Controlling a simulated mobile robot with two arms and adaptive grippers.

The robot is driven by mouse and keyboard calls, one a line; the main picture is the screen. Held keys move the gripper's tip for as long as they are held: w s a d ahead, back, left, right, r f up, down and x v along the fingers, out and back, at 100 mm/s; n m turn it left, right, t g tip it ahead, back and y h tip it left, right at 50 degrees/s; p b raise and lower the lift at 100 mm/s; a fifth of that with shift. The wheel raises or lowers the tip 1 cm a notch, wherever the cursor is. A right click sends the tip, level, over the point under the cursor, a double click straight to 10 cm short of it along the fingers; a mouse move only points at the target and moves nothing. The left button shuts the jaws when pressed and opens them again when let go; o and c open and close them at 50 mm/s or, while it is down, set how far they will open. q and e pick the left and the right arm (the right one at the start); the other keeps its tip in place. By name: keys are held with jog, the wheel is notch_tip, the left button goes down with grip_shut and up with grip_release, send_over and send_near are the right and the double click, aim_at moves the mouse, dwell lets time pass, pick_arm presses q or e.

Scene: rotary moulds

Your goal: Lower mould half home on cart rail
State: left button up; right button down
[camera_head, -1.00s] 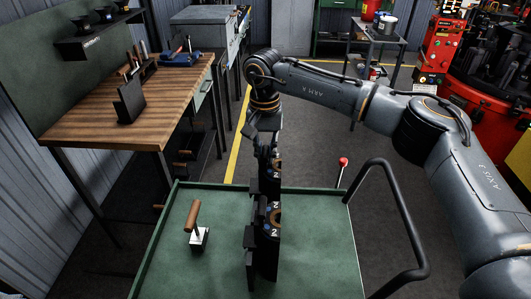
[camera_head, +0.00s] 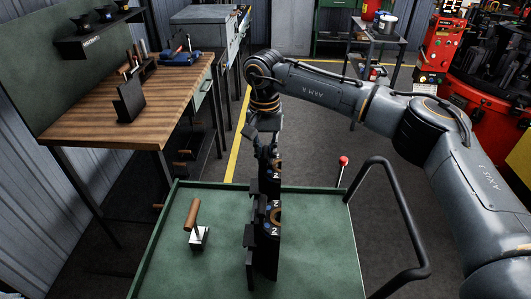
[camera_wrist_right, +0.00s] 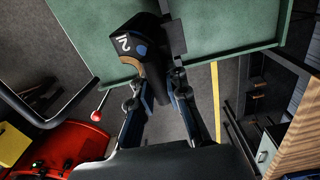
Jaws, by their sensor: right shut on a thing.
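My right gripper (camera_head: 268,150) hangs above the far edge of the green cart (camera_head: 320,225), shut on a dark mould half (camera_head: 275,180). In the right wrist view the fingers (camera_wrist_right: 157,92) close around its dark end, and a white "2" and a blue detail show on its body (camera_wrist_right: 123,55). A second "2" shows just below the first on a dark block (camera_head: 268,255) standing on the cart. A black upright rail (camera_head: 250,245) runs along the left of these parts. They overlap closely, so I cannot tell whether the held half touches its seat. My left gripper is out of view.
A wooden-handled tool (camera_head: 196,222) stands on the cart's left part. The cart's right side is bare, with a black push handle (camera_head: 395,215) beyond. A wooden workbench (camera_head: 130,110) stands at left. A red-knobbed lever (camera_head: 343,161) rises behind the cart.

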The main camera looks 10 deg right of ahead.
jog(key=shift+f, duration=0.1)
dwell(0.5)
jog(key=c, duration=1.2)
grip_release()
jog(key=shift+s, duration=0.2)
jog(key=shift+f+b, duration=0.3)
jog(key=shift+f, duration=0.1)
notch_tip(320, 180, up, 13)
jog(key=shift+a+f, duration=0.1)
notch_tip(320, 180, up, 7)
jog(key=p, duration=0.7)
